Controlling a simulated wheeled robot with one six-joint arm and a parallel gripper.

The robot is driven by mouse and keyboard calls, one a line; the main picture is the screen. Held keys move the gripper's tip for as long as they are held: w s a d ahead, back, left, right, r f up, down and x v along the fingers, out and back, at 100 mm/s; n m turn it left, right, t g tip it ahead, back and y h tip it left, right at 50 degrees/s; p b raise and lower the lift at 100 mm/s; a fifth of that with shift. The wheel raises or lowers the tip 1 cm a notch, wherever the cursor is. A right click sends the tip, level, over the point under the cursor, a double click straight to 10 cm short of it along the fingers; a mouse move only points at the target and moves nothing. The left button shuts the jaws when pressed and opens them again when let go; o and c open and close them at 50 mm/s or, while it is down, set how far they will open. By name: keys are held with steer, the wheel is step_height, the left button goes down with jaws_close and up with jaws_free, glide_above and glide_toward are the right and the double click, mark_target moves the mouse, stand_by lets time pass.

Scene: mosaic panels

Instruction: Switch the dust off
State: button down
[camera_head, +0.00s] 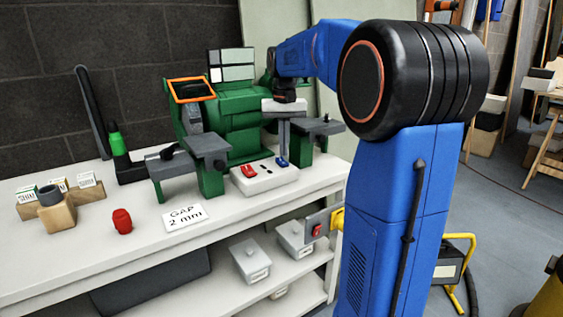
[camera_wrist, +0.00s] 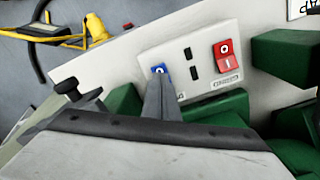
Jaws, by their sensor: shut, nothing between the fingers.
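A white switch box (camera_head: 265,181) sits on the bench in front of a green grinder (camera_head: 232,125). It carries a red rocker switch (camera_wrist: 227,57) on one side and a blue rocker switch (camera_wrist: 161,69) on the other. My gripper (camera_wrist: 163,82) is shut and empty. Its fingertips are at the blue switch and cover part of it; I cannot tell whether they touch. The label by the blue switch is mostly hidden by the fingers. In the head view, my gripper (camera_head: 283,150) points down at the blue switch (camera_head: 282,162).
Green and grey grinder rests (camera_head: 208,145) flank the box closely. A card reading "GAP 2 mm" (camera_head: 184,216) and a red knob-like object (camera_head: 122,221) lie to the left. A plate with another red switch (camera_head: 317,231) is at the bench's right end.

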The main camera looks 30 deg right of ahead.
mark_target(284, 163)
steer(key=shift+r, duration=2.3)
